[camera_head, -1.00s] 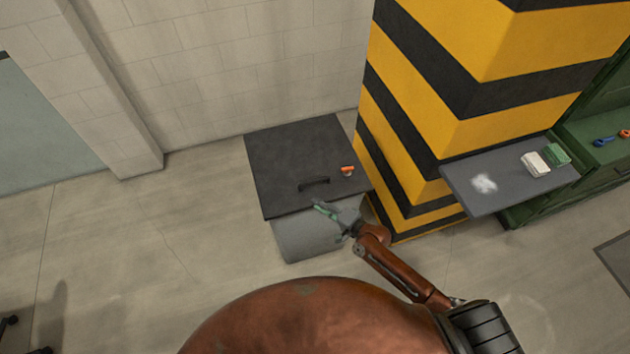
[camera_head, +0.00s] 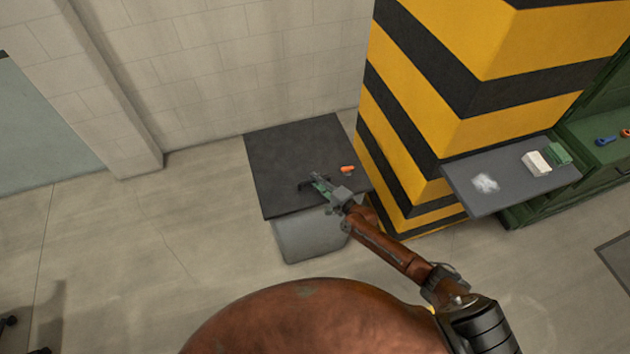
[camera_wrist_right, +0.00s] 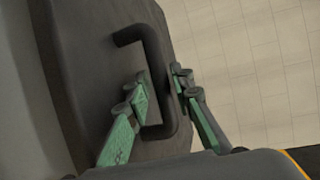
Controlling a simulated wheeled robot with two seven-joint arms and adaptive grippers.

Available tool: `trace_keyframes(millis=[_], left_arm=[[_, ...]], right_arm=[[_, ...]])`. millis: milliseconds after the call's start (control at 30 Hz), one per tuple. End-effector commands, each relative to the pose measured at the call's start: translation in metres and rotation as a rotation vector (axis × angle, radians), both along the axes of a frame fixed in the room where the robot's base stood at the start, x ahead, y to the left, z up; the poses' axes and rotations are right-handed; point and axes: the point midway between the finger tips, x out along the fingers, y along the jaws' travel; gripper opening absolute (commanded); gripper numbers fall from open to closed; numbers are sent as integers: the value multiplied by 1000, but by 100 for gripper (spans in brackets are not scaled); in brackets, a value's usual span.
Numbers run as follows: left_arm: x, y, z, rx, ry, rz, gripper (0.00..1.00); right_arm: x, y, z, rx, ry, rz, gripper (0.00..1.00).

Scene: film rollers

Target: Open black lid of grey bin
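The grey bin (camera_head: 308,236) stands on the floor against the wall, and its black lid (camera_head: 290,152) lies flat and closed on top. My right gripper (camera_head: 318,183) is over the lid's front part, at the black handle. In the right wrist view, the handle (camera_wrist_right: 156,62) is a bent bar standing off the lid (camera_wrist_right: 100,60). The two green-and-grey fingers of my right gripper (camera_wrist_right: 159,84) lie on either side of the bar. They look open, with a small gap beside the bar; contact is unclear. My left gripper is not in view.
A small orange item (camera_head: 347,169) lies on the lid, right of the handle. A yellow-and-black striped pillar (camera_head: 440,110) stands close on the right. A grey shelf (camera_head: 510,185) holds a white box (camera_head: 536,164) and a green box (camera_head: 558,153).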

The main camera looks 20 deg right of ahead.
Motion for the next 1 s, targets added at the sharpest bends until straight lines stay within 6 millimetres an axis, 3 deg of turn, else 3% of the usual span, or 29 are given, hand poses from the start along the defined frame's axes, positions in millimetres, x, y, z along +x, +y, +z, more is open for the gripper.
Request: trace_keyframes(millis=[367, 667, 1000], left_arm=[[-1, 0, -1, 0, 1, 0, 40], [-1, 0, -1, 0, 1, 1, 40], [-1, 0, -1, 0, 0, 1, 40]], right_arm=[[6, 3, -1, 0, -1, 0, 21], [6, 3, -1, 0, 0, 0, 1], [6, 3, -1, 0, 0, 0, 0]])
